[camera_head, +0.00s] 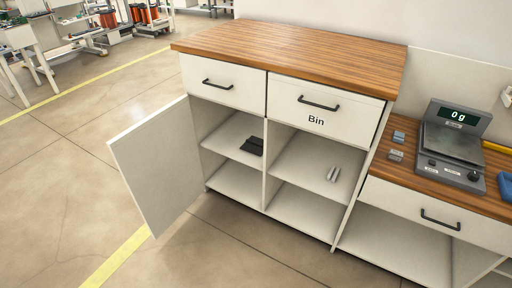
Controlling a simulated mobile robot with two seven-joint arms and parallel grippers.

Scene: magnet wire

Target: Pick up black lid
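A small black object (252,146), which may be the black lid, lies on the upper shelf of the left compartment in the open cabinet. It is small in the picture, and I cannot make out its exact shape or whether it is more than one piece. Neither of my grippers shows in the head view.
The cabinet door (158,165) stands open to the left. Two small light bars (333,174) lie in the right compartment. A drawer labelled Bin (322,110) is shut. A scale (452,143) reading 0 g stands on the right counter. The floor in front is clear.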

